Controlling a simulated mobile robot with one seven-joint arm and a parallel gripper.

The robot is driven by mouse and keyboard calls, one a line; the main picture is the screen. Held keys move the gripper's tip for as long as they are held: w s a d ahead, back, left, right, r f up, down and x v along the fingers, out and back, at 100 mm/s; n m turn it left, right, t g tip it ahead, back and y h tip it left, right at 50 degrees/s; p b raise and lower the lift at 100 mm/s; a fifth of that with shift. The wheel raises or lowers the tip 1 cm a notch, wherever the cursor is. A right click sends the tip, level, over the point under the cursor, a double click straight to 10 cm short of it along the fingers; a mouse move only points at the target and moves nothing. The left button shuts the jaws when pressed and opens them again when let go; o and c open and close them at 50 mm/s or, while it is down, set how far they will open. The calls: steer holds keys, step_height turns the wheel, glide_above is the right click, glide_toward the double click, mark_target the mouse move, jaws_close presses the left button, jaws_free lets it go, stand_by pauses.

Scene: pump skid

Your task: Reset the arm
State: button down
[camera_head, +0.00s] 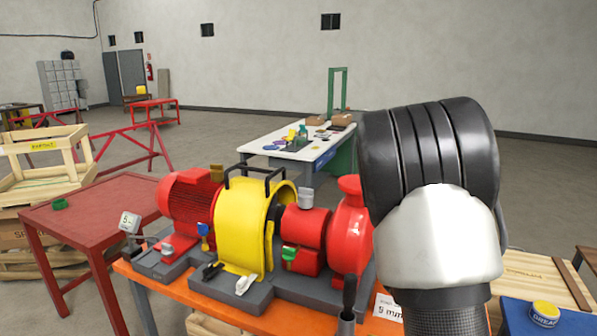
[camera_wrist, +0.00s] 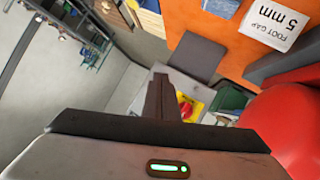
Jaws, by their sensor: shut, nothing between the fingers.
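My arm stands raised at the right of the head view, in front of the skid's right end. My gripper (camera_wrist: 160,82) shows in the wrist view with its dark fingers shut together and nothing between them. In the head view the gripper itself cannot be made out. The pump skid stands on an orange table (camera_head: 163,287): a red motor (camera_head: 187,200), a yellow guard (camera_head: 240,225) with black handles and a red pump (camera_head: 350,225) on a grey base. The red pump also shows close at the right of the wrist view (camera_wrist: 280,125), apart from the fingers.
A "5 mm" card (camera_head: 388,307) lies by the pump; in the wrist view it reads "FOOT GAP 5 mm" (camera_wrist: 277,24). A red table (camera_head: 95,205) is at left, a white workbench (camera_head: 275,150) behind. A blue surface with a yellow-lidded tin (camera_head: 545,312) is at right.

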steer(key=s+a+r+n+y+p, duration=0.15)
steer(key=a+r+y, duration=0.25)
steer(key=a, duration=0.4)
steer(key=s+a+r+n+t+y, duration=0.1)
steer(key=s+a+r+y, duration=0.2)
steer(key=a+r, duration=0.35)
steer(key=s+a+r+n+y+p, duration=0.1)
steer(key=s+a+r+y, duration=0.2)
steer(key=a, duration=0.7)
steer(key=s+a+r+n+g, duration=0.1)
steer(key=s, duration=0.7)
steer(key=s+a+r+n+g+p, duration=0.1)
steer(key=s+a+r+g, duration=0.1)
steer(key=s, duration=0.7)
steer(key=shift+a+r+p, duration=0.2)
steer(key=shift+r+p, duration=0.1)
steer(key=shift+s, duration=0.1)
